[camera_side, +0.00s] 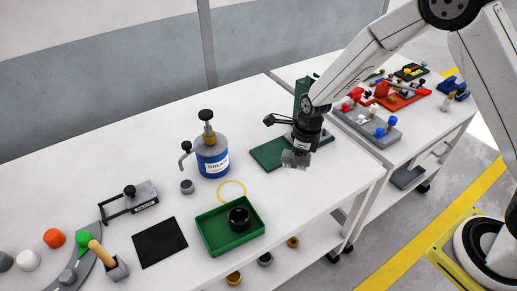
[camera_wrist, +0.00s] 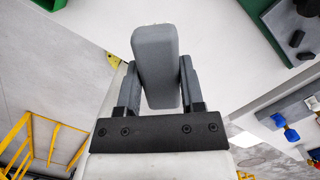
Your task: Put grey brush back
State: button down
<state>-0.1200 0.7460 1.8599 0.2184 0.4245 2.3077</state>
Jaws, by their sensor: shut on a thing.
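My gripper (camera_side: 296,150) is shut on a light grey, rounded block, which looks like the grey brush (camera_side: 295,160). In the wrist view the grey brush (camera_wrist: 157,65) sits between the two dark fingers of my gripper (camera_wrist: 155,85), its long side pointing away from the palm. In the side view it hangs below the fingers, in front of the green stand (camera_side: 268,152) and above the table's right part. My wrist hides part of the stand's post. Bristles cannot be made out clearly.
A green tray (camera_side: 206,236) holding a black ring, a blue grease can (camera_side: 212,163) and a yellow ring (camera_side: 231,183) lie left of my gripper. A black mat (camera_side: 160,242) and a wooden-handled tool (camera_side: 101,253) in a grey cup are farther left. A second table (camera_side: 405,145) holds coloured parts.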

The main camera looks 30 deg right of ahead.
jog(key=s+r, duration=0.1)
jog(key=s, duration=1.4)
jog(key=shift+s+r, duration=0.4)
jog(key=shift+d, duration=0.1)
jog(key=w+f, duration=0.2)
jog(key=w, duration=0.2)
jog(key=w+a+f, duration=0.1)
jog(key=w+f, duration=0.2)
jog(key=w, duration=0.1)
jog(key=w+a+f, duration=0.1)
jog(key=w+f, duration=0.2)
jog(key=w, duration=0.1)
jog(key=shift+w+f, duration=0.25)
jog(key=shift+w+a+f, duration=0.15)
jog(key=shift+w+f, duration=0.25)
jog(key=shift+f, duration=0.05)
jog(key=shift+w+f, duration=0.3)
jog(key=shift+f, duration=1.5)
jog(key=shift+f, duration=0.15)
